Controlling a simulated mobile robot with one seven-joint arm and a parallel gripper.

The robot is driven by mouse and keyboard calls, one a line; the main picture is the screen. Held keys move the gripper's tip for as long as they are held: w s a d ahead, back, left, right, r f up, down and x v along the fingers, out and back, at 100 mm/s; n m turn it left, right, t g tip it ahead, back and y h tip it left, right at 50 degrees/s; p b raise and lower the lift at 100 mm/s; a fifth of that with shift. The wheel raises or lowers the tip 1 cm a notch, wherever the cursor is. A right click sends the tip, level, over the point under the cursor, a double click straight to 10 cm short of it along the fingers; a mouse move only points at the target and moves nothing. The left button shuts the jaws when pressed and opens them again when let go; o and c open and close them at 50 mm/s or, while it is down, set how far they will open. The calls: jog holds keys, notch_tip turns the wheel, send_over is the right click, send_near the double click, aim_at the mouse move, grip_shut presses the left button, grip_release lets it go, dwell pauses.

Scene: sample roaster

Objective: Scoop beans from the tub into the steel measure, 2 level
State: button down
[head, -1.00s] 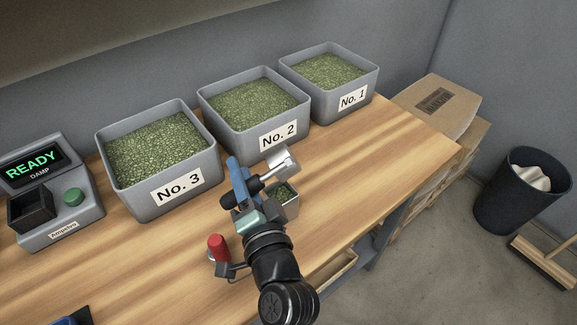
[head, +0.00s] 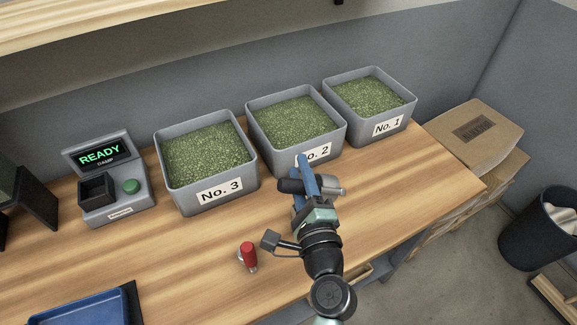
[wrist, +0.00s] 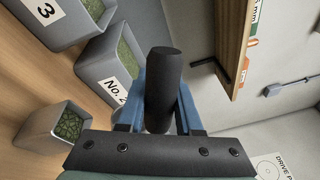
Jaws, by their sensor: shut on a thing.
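My gripper (head: 307,180) has blue fingers shut on the black handle (wrist: 160,85) of a scoop. The scoop's steel bowl (head: 330,186) shows just right of the fingers, in front of tub No. 2 (head: 262,140); I cannot see whether it holds beans. Tub No. 2, full of green beans, also shows in the wrist view (wrist: 100,72). In the head view the measure is hidden, seemingly behind my gripper and wrist.
Bean tubs No. 3 (head: 176,196) and No. 1 (head: 350,124) flank tub No. 2. A meter reading READY (head: 120,205) stands left. A red-handled tool (head: 248,255) and blue tray (head: 80,308) are nearer. A carton (head: 470,138) is right. The front bench is mostly clear.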

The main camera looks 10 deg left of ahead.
jog(key=d+m+p, duration=0.2)
jog(key=m, duration=0.1)
jog(key=w+d+r+m+p, duration=0.1)
jog(key=d+m+p, duration=0.1)
jog(key=m, duration=0.1)
jog(key=w+d+m+p, duration=0.1)
jog(key=d+m, duration=0.1)
jog(key=m, duration=0.2)
jog(key=shift+r+p, duration=0.2)
jog(key=shift+p, duration=0.2)
jog(key=m, duration=0.1)
jog(key=d+f+m, duration=0.1)
jog(key=m, duration=0.1)
jog(key=shift+w+d+p, duration=0.1)
jog(key=shift+w+p, duration=0.2)
jog(key=shift+p, duration=0.1)
jog(key=shift+d+f, duration=0.1)
